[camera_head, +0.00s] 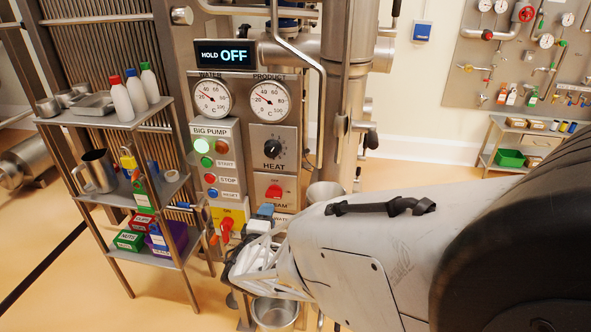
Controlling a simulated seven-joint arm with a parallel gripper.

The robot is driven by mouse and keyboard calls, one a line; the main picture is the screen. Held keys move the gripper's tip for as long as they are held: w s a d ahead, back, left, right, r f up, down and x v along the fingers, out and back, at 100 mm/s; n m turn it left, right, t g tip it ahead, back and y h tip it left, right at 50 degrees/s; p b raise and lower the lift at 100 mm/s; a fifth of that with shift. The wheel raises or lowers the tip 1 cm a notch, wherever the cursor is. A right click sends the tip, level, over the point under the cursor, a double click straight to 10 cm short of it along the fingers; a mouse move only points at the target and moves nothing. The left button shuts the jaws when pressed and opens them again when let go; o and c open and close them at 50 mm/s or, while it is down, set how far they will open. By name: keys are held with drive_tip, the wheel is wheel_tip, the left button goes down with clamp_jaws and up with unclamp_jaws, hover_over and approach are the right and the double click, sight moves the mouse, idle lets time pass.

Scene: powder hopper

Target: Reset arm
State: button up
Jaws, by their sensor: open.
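My arm reaches in from the right edge, with a large black joint and a long pale grey link across the lower right. My gripper (243,268) is at the far end of the arm, in front of the lower part of the control panel (243,190). It shows small, with a white lattice-like part beside it. I take it as open; the fingertips are hard to make out, and I see nothing held. A steel pot (275,313) stands just below it. The arm hides part of the panel's lower right and the floor behind.
A steel shelf (105,117) with bottles, a jug (97,172) and labelled boxes stands left of the panel. A red-and-yellow switch (227,226) is close to my gripper. Vertical pipes rise behind it. A display reads HOLD OFF (224,54). Open floor lies at lower left.

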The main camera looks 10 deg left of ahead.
drive_tip(key=s+d+r+m+g+h, duration=0.35)
drive_tip(key=d+r+m+g, duration=0.35)
drive_tip(key=d, duration=0.5)
drive_tip(key=s+d+r+m+g+h, duration=0.2)
drive_tip(key=s+d+r+m+g, duration=0.3)
drive_tip(key=d, duration=0.7)
drive_tip(key=s+d+r+m+g+y, duration=0.1)
drive_tip(key=s+d+r+m+y, duration=0.1)
drive_tip(key=s+d, duration=0.4)
drive_tip(key=s+d+r+m+g+y, duration=0.2)
drive_tip(key=s+d, duration=0.5)
drive_tip(key=s, duration=0.4)
drive_tip(key=shift+s+d+r+m+y, duration=0.2)
drive_tip(key=shift+s+r+m+y, duration=0.2)
drive_tip(key=shift+r+m+y, duration=0.55)
drive_tip(key=shift+f+h, duration=0.1)
drive_tip(key=shift+h, duration=0.2)
